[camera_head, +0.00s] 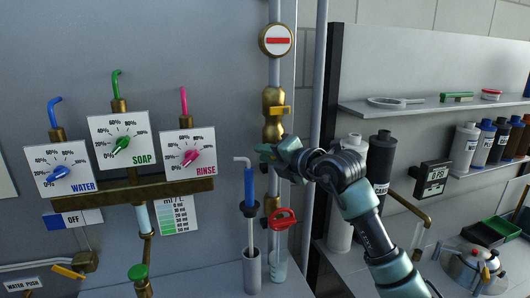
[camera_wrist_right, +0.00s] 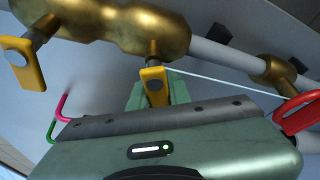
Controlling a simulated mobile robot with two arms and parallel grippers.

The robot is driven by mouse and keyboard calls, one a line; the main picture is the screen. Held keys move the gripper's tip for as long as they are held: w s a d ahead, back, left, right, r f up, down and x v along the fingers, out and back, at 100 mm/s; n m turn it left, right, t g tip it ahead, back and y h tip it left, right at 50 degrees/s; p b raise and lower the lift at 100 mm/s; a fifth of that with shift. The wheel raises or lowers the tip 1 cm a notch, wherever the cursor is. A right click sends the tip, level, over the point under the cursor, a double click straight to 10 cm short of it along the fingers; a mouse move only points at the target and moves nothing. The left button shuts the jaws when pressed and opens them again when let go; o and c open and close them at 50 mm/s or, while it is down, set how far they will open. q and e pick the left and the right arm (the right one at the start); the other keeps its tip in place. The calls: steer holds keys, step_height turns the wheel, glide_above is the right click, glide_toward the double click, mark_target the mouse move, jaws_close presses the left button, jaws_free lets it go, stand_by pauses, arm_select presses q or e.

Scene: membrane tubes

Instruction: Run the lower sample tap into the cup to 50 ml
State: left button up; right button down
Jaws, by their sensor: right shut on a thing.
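In the head view a vertical pipe carries brass tap bodies. The upper yellow tap handle (camera_head: 280,111) is in the open. My right gripper (camera_head: 268,153) is below it, at the pipe, and hides the lower tap. In the right wrist view the gripper is shut on the lower yellow handle (camera_wrist_right: 154,85); the other yellow handle (camera_wrist_right: 20,62) is apart at the left. A thin pale line, which looks like a stream, runs from the lower tap past the red handle (camera_wrist_right: 298,112). A clear bluish cup (camera_head: 279,266) stands under the pipe; its level is unreadable. My left gripper is not in view.
A red valve handle (camera_head: 284,218) sits above the cup. A blue pump (camera_head: 249,187) in a grey holder (camera_head: 251,269) stands close to the left. WATER, SOAP and RINSE dials (camera_head: 122,143) fill the left. Shelves with bottles (camera_head: 463,150) are at the right.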

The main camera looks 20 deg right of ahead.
steer(key=shift+f, duration=0.15)
stand_by(0.3)
steer(key=c, duration=1.3)
jaws_free()
steer(key=b+v, duration=0.3)
steer(key=v, duration=0.4)
steer(key=shift+s+d, duration=0.15)
steer(key=shift+s, duration=0.2)
